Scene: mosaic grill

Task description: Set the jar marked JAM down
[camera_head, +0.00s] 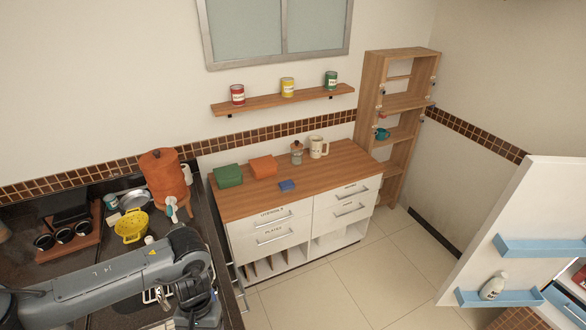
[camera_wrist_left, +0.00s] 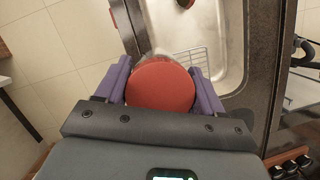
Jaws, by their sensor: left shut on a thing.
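In the left wrist view, a round jar with a red lid (camera_wrist_left: 160,87) sits between the purple fingers of my left gripper (camera_wrist_left: 161,84), which is shut on it. I look down on the lid; some of the clear body shows past its far edge. No label is readable, so I cannot confirm the JAM marking. In the head view my left gripper (camera_head: 195,312) hangs at the bottom left over the dark counter, and its arm hides the jar. My right gripper is not in view.
The dark counter holds a yellow colander (camera_head: 131,226), an orange-brown pot (camera_head: 165,178) and a rack of black cups (camera_head: 66,238). A metal sink (camera_wrist_left: 195,25) lies below and beyond the jar. The wooden dresser top (camera_head: 340,165) has bare room near its front right.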

